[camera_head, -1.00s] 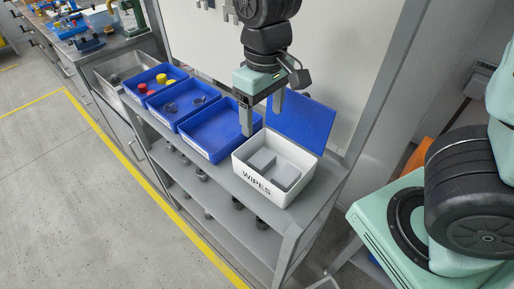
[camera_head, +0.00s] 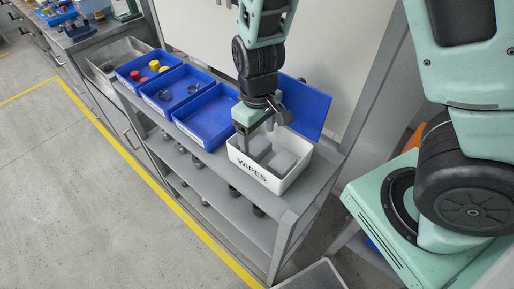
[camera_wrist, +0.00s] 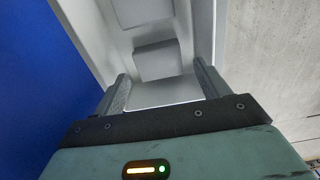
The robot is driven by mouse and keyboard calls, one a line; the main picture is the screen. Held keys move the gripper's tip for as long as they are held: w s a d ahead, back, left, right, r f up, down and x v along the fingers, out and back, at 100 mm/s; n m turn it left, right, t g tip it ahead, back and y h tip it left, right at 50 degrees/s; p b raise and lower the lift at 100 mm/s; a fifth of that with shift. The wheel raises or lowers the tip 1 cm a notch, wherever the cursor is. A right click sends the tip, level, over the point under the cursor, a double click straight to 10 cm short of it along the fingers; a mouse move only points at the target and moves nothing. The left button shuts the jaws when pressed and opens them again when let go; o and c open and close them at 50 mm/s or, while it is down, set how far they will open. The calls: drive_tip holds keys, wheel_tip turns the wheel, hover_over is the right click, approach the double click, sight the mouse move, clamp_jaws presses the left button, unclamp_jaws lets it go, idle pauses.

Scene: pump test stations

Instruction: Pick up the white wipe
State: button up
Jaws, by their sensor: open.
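The white box marked WIPES (camera_head: 268,180) stands at the near end of the shelf unit's top. It holds pale grey-white folded wipes (camera_head: 281,162). My gripper (camera_head: 258,138) points down into the box at its back left part, with its jaws apart and empty. In the wrist view, the two fingers (camera_wrist: 163,84) reach inside the box wall (camera_wrist: 88,28). A grey-white wipe (camera_wrist: 156,60) lies just beyond the fingertips. A pale flat surface (camera_wrist: 165,95) shows between the fingers; I cannot tell whether it is a wipe or the box floor. Contact with any wipe is not visible.
An empty blue bin (camera_head: 212,118) is left of the box; further blue bins hold red, yellow and dark parts. A blue lid-like panel (camera_head: 305,105) leans behind the box. A grey frame post (camera_head: 372,85) rises at the right. Lower shelves hold dark parts.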

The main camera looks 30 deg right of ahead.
sight(257, 145)
drive_tip(key=shift+w+f, duration=0.15)
drive_tip(key=shift+f, duration=1.15)
drive_tip(key=shift+w+f, duration=0.1)
drive_tip(key=shift+f, duration=1.2)
drive_tip(key=c, duration=0.7)
